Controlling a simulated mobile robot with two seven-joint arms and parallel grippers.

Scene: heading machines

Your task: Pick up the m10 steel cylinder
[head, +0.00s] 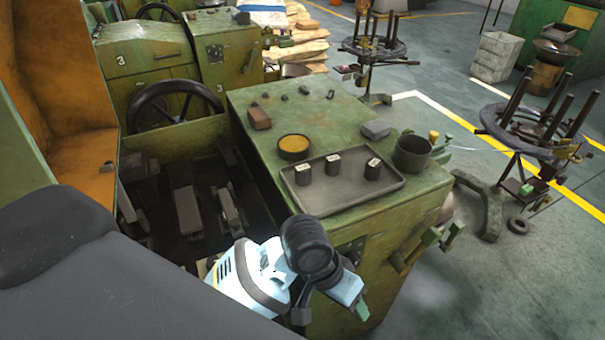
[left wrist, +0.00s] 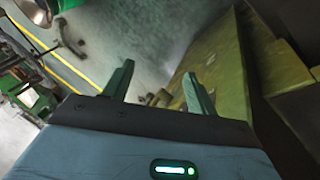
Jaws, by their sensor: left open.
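Three short dark cylinders with white labelled tops stand upright, apart from one another, in a shallow grey tray (head: 335,200) on the green machine top: a left one (head: 303,176), a middle one (head: 333,167) and a right one (head: 373,171). The labels are too small to read, so I cannot tell which is the m10 steel cylinder. My left arm is bent in front of the machine, below the tray, and its gripper is not clearly visible in the head view. In the left wrist view my left gripper (left wrist: 158,70) is open and empty, with no cylinder in sight. My right gripper is not visible.
Around the tray are a dark cup (head: 412,154), a round container with yellow contents (head: 293,148), a brown block (head: 259,117) and a grey block (head: 376,129). A handwheel (head: 176,108) stands at the left. The space above the tray is clear.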

